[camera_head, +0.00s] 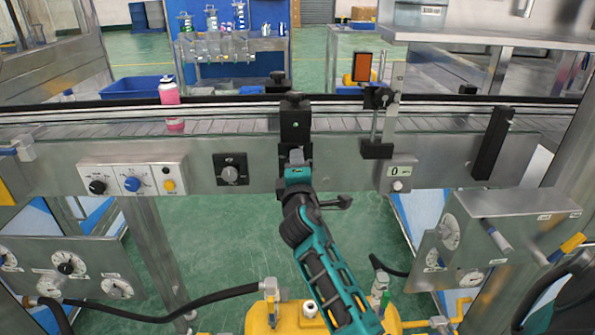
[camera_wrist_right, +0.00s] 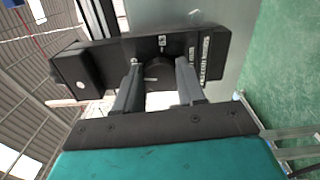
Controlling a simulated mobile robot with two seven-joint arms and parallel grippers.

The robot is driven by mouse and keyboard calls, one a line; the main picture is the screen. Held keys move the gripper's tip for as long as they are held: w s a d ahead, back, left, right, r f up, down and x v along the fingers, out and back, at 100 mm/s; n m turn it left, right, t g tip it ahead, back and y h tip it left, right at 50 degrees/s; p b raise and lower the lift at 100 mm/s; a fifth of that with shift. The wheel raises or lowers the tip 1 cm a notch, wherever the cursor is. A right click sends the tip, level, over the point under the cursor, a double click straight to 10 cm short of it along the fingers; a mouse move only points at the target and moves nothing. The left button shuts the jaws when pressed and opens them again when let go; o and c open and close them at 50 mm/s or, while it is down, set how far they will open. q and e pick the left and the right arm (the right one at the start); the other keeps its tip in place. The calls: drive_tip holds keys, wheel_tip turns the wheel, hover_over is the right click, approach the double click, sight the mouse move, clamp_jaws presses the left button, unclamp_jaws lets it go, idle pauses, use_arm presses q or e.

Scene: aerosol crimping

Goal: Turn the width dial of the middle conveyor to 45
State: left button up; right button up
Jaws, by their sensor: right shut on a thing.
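The middle conveyor (camera_head: 130,126) runs across the head view, with a metal front panel. A black block (camera_head: 295,124) is mounted at its centre front; in the right wrist view this block (camera_wrist_right: 85,70) carries a round dark width dial (camera_wrist_right: 159,80) with small white markings. My right gripper (camera_head: 296,158) reaches up to the block from below. In the right wrist view its two grey fingers (camera_wrist_right: 158,68) stand on either side of the dial and are shut on it. The dial is hidden in the head view, and its setting is too small to read. My left gripper is not in view.
A pink-and-white can (camera_head: 169,91) stands on the conveyor at the left. A sensor post (camera_head: 386,120) rises right of my gripper.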

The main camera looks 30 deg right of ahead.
use_arm(q)
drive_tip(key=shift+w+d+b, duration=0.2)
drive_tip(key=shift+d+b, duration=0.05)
drive_tip(key=shift+b, duration=0.1)
use_arm(e)
drive_tip(key=shift+f+m, duration=0.1)
drive_tip(key=shift+m, duration=1)
drive_tip(key=o, duration=1.1)
drive_tip(key=shift+c, duration=0.2)
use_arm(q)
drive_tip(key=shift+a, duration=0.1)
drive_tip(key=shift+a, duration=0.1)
use_arm(e)
drive_tip(key=shift+s, duration=0.1)
